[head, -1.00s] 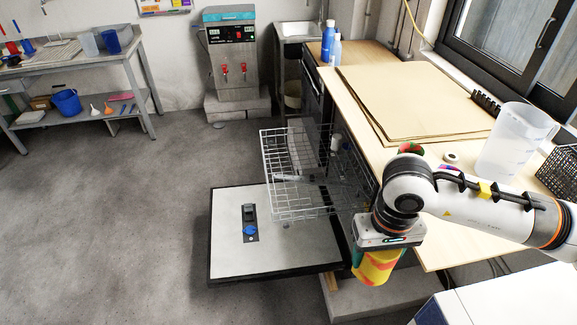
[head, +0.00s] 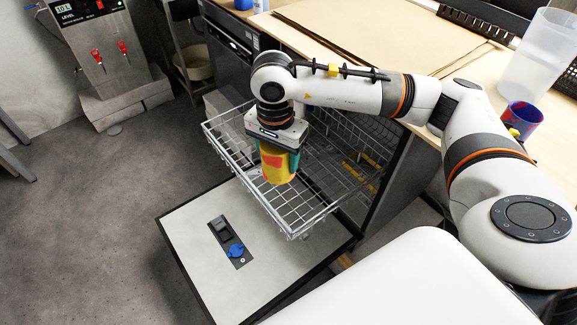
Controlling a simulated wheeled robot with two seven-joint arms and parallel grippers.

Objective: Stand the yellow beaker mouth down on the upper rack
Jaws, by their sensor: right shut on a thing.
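The yellow beaker (head: 278,174), with red and orange patches, is held in my right gripper (head: 279,150), which is shut on it and points down. The beaker hangs over the pulled-out wire upper rack (head: 298,212). I cannot tell whether it touches the wires or which way its mouth faces. My left gripper is not in view.
A clear pitcher (head: 530,58) and a blue and red cup (head: 522,117) stand on the wooden counter (head: 400,48). A machine with red taps (head: 98,50) stands at the upper left. The rack wires around the beaker look mostly clear.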

